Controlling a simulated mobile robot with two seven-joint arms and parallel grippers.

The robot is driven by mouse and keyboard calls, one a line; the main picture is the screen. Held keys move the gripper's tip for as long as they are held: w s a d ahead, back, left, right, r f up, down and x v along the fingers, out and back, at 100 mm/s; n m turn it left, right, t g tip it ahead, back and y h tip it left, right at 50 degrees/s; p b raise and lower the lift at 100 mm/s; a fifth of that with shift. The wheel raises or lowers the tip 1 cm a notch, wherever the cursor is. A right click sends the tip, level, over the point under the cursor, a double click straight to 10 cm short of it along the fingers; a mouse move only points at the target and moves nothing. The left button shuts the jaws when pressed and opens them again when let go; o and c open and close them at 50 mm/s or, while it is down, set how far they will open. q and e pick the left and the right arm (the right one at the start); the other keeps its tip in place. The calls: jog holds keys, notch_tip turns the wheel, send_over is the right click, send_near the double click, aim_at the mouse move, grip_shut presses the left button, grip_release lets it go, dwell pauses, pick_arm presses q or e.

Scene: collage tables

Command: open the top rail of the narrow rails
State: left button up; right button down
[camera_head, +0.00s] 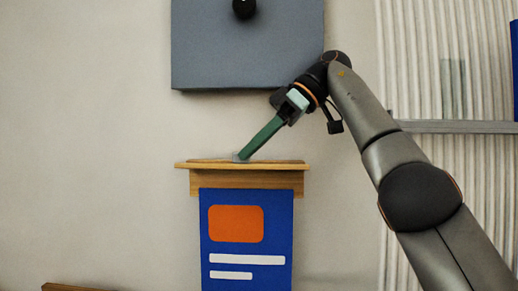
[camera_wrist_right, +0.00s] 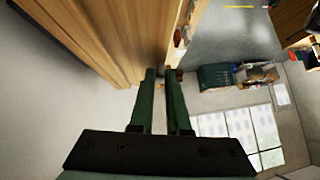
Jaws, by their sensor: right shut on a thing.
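The narrow rails show in the head view as a wooden top rail (camera_head: 285,164), with a thin upper board over a thicker block. A blue poster (camera_head: 275,242) with an orange patch and white bars hangs below it. My right gripper (camera_head: 242,156) comes down from the upper right, its green fingertips at a small grey piece on top of the rail. In the right wrist view the fingers (camera_wrist_right: 166,75) are close together, shut on a small part beside the wood (camera_wrist_right: 115,45). The fingertips partly hide that part. My left gripper is not in view.
A grey panel (camera_head: 225,60) with a black knob (camera_head: 244,8) is on the wall above the rail. A wooden edge (camera_head: 70,287) shows at the lower left. Ribbed white wall with a grey bar (camera_head: 470,127) lies at right. The wall left of the rail is clear.

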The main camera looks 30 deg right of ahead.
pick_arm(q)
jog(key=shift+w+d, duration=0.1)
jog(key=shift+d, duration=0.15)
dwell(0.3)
pick_arm(e)
jog(key=c, duration=0.9)
grip_release()
jog(key=shift+r, duration=0.1)
